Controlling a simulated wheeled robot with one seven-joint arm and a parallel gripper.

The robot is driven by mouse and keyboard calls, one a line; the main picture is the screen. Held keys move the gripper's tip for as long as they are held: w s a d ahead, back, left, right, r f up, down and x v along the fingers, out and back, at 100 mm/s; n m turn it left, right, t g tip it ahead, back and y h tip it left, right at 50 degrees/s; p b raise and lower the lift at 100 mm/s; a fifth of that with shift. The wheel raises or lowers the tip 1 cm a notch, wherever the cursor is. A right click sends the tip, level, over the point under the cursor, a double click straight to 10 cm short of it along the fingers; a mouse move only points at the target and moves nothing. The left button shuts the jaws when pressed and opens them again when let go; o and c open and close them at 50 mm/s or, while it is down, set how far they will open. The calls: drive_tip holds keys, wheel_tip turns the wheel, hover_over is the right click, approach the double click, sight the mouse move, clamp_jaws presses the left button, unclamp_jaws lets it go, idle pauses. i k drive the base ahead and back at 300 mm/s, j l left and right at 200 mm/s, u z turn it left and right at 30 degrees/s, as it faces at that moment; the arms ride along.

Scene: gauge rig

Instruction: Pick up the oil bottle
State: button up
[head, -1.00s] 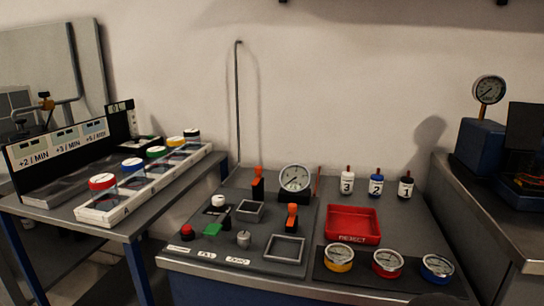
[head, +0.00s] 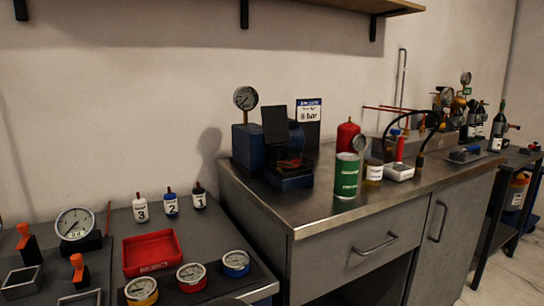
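I cannot tell for sure which thing is the oil bottle. A dark bottle with a narrow neck and a pale label (head: 497,130) stands upright at the far right, by the end of the steel bench. A smaller dark bottle with a white label (head: 480,122) stands just left of it, partly hidden among other gear. A green can (head: 346,176) and a small amber jar with a white label (head: 374,173) stand nearer on the bench. My gripper is not in view.
The steel bench (head: 290,208) carries a blue gauge rig (head: 256,148), a red cylinder (head: 347,135) and a white box with a red handle (head: 399,172). The lower left table holds a red tray (head: 152,252), gauges and several small numbered bottles.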

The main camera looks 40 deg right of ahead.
sight(373, 158)
drive_tip(key=z, duration=1.35)
